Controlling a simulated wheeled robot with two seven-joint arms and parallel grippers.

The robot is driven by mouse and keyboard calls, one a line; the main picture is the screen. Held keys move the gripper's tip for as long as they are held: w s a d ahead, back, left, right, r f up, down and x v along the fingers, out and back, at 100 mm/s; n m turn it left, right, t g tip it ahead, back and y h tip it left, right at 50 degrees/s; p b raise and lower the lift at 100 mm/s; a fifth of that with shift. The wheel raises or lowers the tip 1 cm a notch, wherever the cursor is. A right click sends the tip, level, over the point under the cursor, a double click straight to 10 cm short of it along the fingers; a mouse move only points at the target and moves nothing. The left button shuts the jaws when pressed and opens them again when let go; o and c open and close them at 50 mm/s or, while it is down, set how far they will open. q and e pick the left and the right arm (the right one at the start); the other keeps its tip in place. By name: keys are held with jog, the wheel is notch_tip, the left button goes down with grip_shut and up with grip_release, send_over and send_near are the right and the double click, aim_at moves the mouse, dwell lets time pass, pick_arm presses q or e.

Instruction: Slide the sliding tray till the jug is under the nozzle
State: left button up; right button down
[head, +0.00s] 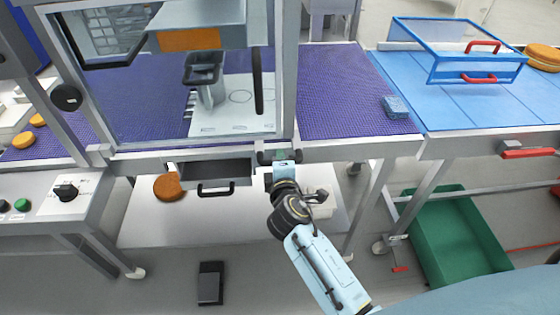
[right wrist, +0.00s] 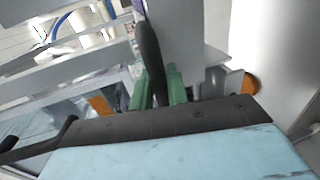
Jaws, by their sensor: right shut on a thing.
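Circle outlines are drawn on the tray to the right of the jug. I cannot make out the nozzle; the grey hood with an orange panel (head: 190,39) covers the space above and behind the jug. My right gripper (head: 279,158) is at the machine's front edge, to the right of and below the tray. Its green fingers (right wrist: 158,88) are shut on a dark handle (right wrist: 151,50), seemingly the sliding tray's. My left gripper is out of view.
An open drawer (head: 217,170) sits below the front edge. A blue sponge-like block (head: 395,107) lies on the purple belt (head: 340,95). A green bin (head: 450,235) is at right.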

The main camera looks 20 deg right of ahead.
jog(key=c, duration=1.4)
grip_release()
jog(key=v, duration=1.3)
jog(key=shift+s, duration=0.2)
jog(key=shift+a, duration=0.1)
jog(key=s+a+f+m+g+y, duration=0.1)
jog(key=s+f+g, duration=0.25)
jog(key=f, duration=0.75)
jog(key=s+f+m+g+y, duration=0.15)
jog(key=s+f, duration=0.25)
jog(key=f, duration=0.7)
jog(key=s+a+f+m+g+y, duration=0.1)
jog(key=s+f+g+y, duration=0.2)
jog(key=f, duration=0.7)
jog(key=s+d+f+m+g, duration=0.2)
jog(key=s+f, duration=0.3)
jog(key=s, duration=0.3)
jog(key=s+d+f+m+g+h, duration=0.1)
jog(key=s+d+f+m, duration=0.3)
jog(key=s, duration=0.4)
jog(key=s+d+f+m+g, duration=0.3)
jog(key=s+d+f, duration=0.2)
jog(key=s, duration=0.4)
jog(key=shift+f, duration=0.35)
